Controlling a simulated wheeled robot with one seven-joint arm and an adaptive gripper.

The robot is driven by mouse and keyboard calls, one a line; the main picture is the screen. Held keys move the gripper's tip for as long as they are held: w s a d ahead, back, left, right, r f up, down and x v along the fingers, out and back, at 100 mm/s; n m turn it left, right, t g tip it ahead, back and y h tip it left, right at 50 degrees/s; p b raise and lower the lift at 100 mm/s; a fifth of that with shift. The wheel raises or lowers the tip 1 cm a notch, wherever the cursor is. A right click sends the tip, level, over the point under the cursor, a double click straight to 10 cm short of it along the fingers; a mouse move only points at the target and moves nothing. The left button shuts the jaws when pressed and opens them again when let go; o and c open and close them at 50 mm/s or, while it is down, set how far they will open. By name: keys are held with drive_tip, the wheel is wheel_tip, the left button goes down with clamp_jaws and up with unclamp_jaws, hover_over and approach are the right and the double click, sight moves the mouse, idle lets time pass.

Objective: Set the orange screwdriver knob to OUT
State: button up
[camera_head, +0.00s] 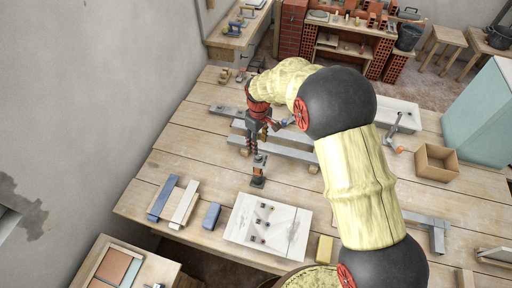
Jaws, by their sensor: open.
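My gripper (256,146) hangs above the table near its middle and points down. It is open, and I see nothing held in it. A small orange and dark device (258,172) stands on the table just below and in front of the gripper, apart from it. It may carry the screwdriver knob, but its markings and setting are too small to read. A white board (290,238) with several small dark and red fittings lies nearer the front edge. I cannot make out the word OUT anywhere.
Grey bars (285,153) lie behind the device. Blue and white blocks (184,203) lie front left, and a yellow block (324,249) lies right of the board. An open cardboard box (436,163) stands at right. Bare planks (190,145) are free at left.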

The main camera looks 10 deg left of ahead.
sight(258, 156)
drive_tip(key=shift+s+a+f, duration=0.1)
drive_tip(key=shift+s, duration=0.25)
drive_tip(key=shift+f, duration=0.35)
drive_tip(key=shift+w+d+f+p, duration=0.1)
drive_tip(key=shift+f+p, duration=0.15)
drive_tip(key=shift+f, duration=1.45)
drive_tip(key=shift+w+d+f+p, duration=0.1)
drive_tip(key=shift+f+p, duration=0.15)
drive_tip(key=shift+f, duration=1.45)
drive_tip(key=shift+c, duration=1.1)
drive_tip(key=c, duration=0.8)
clamp_jaws()
